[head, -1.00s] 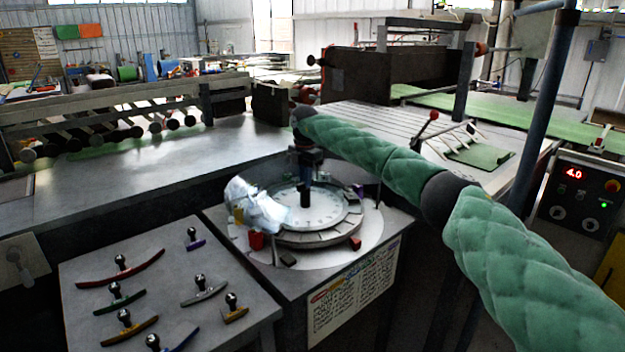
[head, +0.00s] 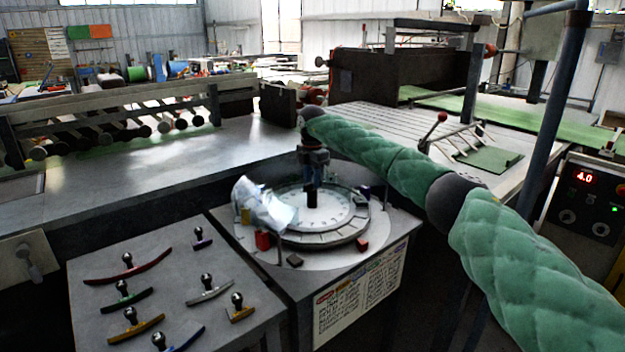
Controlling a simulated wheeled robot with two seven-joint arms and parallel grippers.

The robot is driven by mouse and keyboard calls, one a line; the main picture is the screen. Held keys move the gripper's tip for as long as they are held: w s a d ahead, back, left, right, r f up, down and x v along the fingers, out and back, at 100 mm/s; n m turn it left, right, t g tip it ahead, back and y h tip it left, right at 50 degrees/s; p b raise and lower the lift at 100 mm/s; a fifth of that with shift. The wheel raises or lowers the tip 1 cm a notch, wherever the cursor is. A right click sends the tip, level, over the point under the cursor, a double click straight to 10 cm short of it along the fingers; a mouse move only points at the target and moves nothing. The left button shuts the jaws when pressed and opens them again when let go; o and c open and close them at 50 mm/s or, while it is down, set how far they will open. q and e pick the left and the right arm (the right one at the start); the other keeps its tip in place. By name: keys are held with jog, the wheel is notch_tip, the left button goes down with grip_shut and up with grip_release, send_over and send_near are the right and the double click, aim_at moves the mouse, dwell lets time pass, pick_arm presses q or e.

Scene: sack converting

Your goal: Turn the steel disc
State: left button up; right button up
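The steel disc (head: 330,218) lies flat on a round plate on the bench, with marks around its rim. My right arm comes in from the right in a green quilted sleeve. My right gripper (head: 312,188) points straight down over the middle of the disc, at a dark upright post there. The gripper is small and dark against the post, so whether its fingers are closed on it cannot be told. A crumpled, shiny, clear-to-silver sheet (head: 266,208) lies over the left side of the disc and hides that part of its rim. My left gripper is not in view.
Coloured blocks sit around the disc, among them a red one (head: 262,240) and another red one (head: 361,244). A grey side table (head: 180,255) at the front left holds several curved, knobbed pieces. A printed card (head: 358,290) hangs on the bench front. A control box (head: 585,205) stands at right.

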dwell(0.3)
